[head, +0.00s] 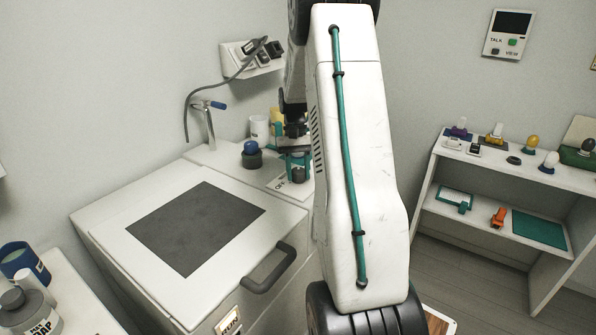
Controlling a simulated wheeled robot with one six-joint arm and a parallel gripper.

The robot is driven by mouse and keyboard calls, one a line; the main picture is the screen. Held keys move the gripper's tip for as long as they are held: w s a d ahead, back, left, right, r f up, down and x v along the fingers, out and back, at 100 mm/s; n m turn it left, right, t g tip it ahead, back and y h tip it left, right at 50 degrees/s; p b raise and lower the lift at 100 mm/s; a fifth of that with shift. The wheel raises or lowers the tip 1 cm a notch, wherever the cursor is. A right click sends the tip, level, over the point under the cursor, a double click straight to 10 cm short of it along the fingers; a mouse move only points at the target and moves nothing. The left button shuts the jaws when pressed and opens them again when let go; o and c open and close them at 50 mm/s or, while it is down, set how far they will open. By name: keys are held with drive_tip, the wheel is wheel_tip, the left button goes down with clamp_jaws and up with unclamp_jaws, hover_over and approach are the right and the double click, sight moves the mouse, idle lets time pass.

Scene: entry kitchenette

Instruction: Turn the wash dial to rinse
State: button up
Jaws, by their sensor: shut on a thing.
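The wash machine (100,228) is a white box with a grey panel on its lid and a dark handle. At its back right is a white plate with partly readable lettering, perhaps "OFF". A dark round knob (298,175), which looks like the wash dial, stands on that plate. My gripper (296,163), with teal fingers, is around the knob from above and shut on it. My white arm hides the right side of the plate. The dial's pointer and the rinse mark cannot be made out.
A blue-topped dark jar (251,154) and a white cup (259,129) stand left of and behind my gripper. A tap (208,122) is at the back. A lid handle (271,270) juts out in front. A shelf with small items (487,148) stands right.

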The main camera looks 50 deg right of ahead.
idle(0.4)
drive_tip(key=o, duration=1)
drive_tip(key=shift+c, duration=0.2)
drive_tip(key=shift+r, duration=0.1)
drive_tip(key=v, duration=0.7)
drive_tip(key=shift+r, duration=0.3)
drive_tip(key=shift+w+d, duration=0.15)
drive_tip(key=shift+w, duration=0.05)
